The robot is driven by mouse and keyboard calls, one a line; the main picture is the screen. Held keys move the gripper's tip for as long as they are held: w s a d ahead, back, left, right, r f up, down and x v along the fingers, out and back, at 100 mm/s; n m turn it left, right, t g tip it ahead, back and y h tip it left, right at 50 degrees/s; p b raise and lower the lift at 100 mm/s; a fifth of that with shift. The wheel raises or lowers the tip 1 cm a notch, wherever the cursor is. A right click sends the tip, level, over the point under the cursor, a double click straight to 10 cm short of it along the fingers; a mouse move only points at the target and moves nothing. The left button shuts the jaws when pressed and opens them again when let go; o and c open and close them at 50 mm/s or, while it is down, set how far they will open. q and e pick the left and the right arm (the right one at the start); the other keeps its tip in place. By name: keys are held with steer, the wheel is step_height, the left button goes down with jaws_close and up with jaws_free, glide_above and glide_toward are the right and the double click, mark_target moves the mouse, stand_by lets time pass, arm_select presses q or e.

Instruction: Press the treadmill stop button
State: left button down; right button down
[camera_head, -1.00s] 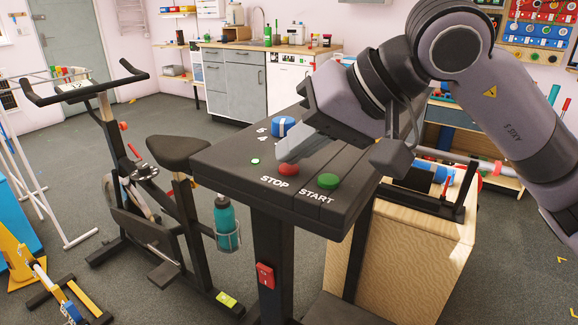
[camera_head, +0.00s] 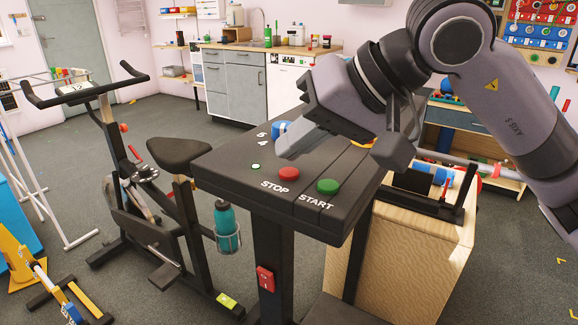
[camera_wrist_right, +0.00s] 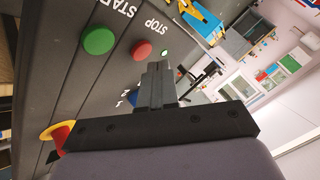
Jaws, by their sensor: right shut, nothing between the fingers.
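The red stop button (camera_head: 289,174) sits on the dark treadmill console (camera_head: 228,166), above the word STOP. The green start button (camera_head: 328,186) is to its right. My right gripper (camera_head: 285,146) is shut and empty, with its fingertips above the console behind the red button and apart from it. The right wrist view shows the closed fingers (camera_wrist_right: 157,68), the red button (camera_wrist_right: 141,51) just left of their tips and the green button (camera_wrist_right: 98,40) farther left. A small lit green dot (camera_head: 255,166) is left of the red button. My left gripper is not in view.
A blue object (camera_head: 281,129) on the console is partly hidden by my gripper. An exercise bike (camera_head: 140,215) stands left, and a teal bottle (camera_head: 225,222) hangs in a holder beside the console post. A wooden box (camera_head: 430,250) is at right.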

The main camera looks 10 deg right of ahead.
mark_target(297, 173)
steer(key=shift+r+p, duration=1.8)
steer(key=shift+r, duration=0.8)
steer(key=shift+f, duration=0.15)
